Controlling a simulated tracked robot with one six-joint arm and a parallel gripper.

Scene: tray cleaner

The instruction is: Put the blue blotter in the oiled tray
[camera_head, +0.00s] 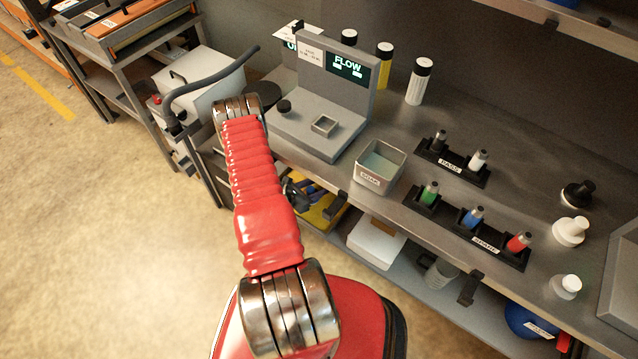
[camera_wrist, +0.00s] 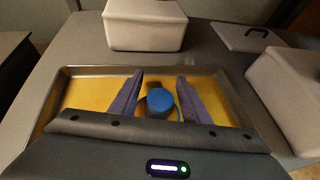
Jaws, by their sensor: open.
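The blue blotter (camera_wrist: 160,101) shows its round blue top in the wrist view. It stands within the outline of the shallow tray with a yellow, oily-looking floor (camera_wrist: 82,95), between my fingers. My gripper (camera_wrist: 158,82) is open, with one finger on either side of the blotter and a visible gap at each. The blotter's lower part is mostly hidden. In the head view, a yellow patch of the tray (camera_head: 318,211) shows on the shelf under the bench edge. My gripper is mostly hidden there behind the arm and bench.
White boxes stand beyond (camera_wrist: 145,25) and right (camera_wrist: 290,95) of the tray. On the bench above are a flow device (camera_head: 325,105), a small open container (camera_head: 380,168), and a rack (camera_head: 440,215) of green, blue and red-marked bottles. Knobbed black (camera_head: 577,194) and white (camera_head: 570,230) pieces stand at right.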

